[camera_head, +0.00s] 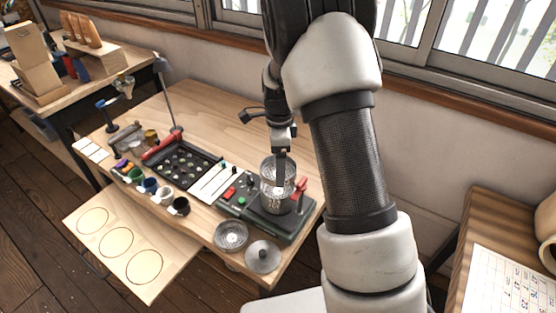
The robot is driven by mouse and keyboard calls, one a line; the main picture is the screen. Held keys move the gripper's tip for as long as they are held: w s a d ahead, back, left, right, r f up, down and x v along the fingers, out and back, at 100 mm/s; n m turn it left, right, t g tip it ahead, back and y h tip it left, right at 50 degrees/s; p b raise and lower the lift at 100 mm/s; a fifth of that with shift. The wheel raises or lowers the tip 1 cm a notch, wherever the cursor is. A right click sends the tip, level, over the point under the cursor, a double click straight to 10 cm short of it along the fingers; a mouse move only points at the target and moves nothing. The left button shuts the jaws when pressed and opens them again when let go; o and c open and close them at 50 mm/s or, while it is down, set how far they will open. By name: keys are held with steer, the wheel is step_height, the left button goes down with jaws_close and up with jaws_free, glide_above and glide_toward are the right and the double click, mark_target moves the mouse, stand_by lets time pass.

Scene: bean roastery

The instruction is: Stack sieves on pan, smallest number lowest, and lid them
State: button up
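My gripper (281,177) points down over the shaker machine at the table's right end. Its fingers overlap the near rim of a silvery round sieve (268,165), and it appears shut on that rim. This sieve is just above a metal stack (274,206) on the machine; I cannot tell whether they touch. The pan and any sieves in the stack cannot be told apart. Another sieve (231,236) lies flat near the table's front edge. The lid (263,256), a grey disc with a knob, lies to its right. No numbers are readable.
The shaker base (234,207) has a red clamp lever (300,187) close right of the stack. Left are white cards (215,182), several small cups (163,195), a black tray (185,166) and a lamp (171,100). A pull-out board (106,216) with circles projects in front.

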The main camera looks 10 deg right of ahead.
steer(key=shift+f+b, duration=1.25)
steer(key=shift+f, duration=0.95)
steer(key=shift+f, duration=0.55)
steer(key=o, duration=0.8)
steer(key=shift+r, duration=0.1)
steer(key=shift+r+p, duration=3.7)
steer(key=shift+r, duration=1.7)
